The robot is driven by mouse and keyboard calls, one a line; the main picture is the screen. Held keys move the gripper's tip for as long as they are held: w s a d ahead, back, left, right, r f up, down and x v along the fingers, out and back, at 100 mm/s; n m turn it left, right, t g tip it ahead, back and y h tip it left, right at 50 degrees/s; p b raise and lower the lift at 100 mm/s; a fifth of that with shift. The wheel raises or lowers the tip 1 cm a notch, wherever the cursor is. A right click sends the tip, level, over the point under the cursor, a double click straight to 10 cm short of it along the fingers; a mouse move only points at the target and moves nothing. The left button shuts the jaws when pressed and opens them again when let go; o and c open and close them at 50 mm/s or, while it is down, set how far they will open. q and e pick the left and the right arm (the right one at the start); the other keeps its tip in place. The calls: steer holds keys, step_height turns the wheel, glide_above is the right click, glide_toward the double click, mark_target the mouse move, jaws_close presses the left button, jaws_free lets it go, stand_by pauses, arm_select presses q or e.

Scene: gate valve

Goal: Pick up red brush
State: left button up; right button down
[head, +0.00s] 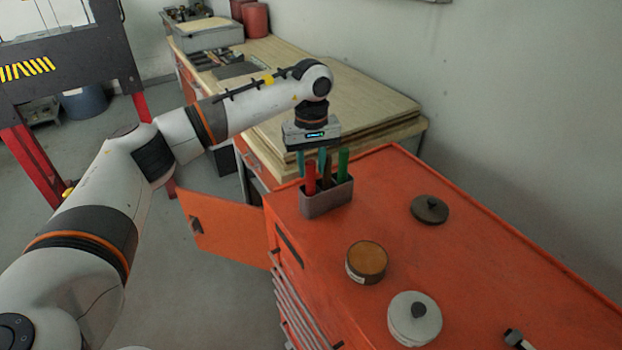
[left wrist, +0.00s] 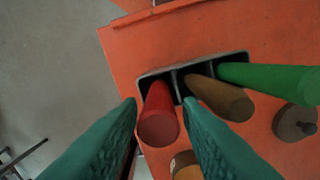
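The red brush (head: 310,180) stands handle-up in a grey holder (head: 327,203) on the orange cabinet; its lower part is hidden inside. My left gripper (head: 311,172) points down just above the holder, its two teal fingers apart. In the left wrist view, the red brush (left wrist: 159,116) shows between the fingertips of the open left gripper (left wrist: 160,103), and the holder's rim (left wrist: 205,62) lies beyond. I cannot tell whether a finger touches the brush. My right gripper is in neither view.
A brown handle (left wrist: 222,98) and a green handle (head: 343,163) stand in the same holder, close to the right finger. A brown-topped tin (head: 367,262), a white lidded pot (head: 414,318) and a dark lid (head: 429,209) sit on the cabinet top. A wooden bench (head: 375,95) stands behind.

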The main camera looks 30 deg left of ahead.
arm_select(q)
steer(key=shift+f, duration=1.35)
jaws_close()
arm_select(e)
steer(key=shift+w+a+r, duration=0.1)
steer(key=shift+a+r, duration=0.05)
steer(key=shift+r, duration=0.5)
arm_select(q)
steer(key=shift+r, duration=0.1)
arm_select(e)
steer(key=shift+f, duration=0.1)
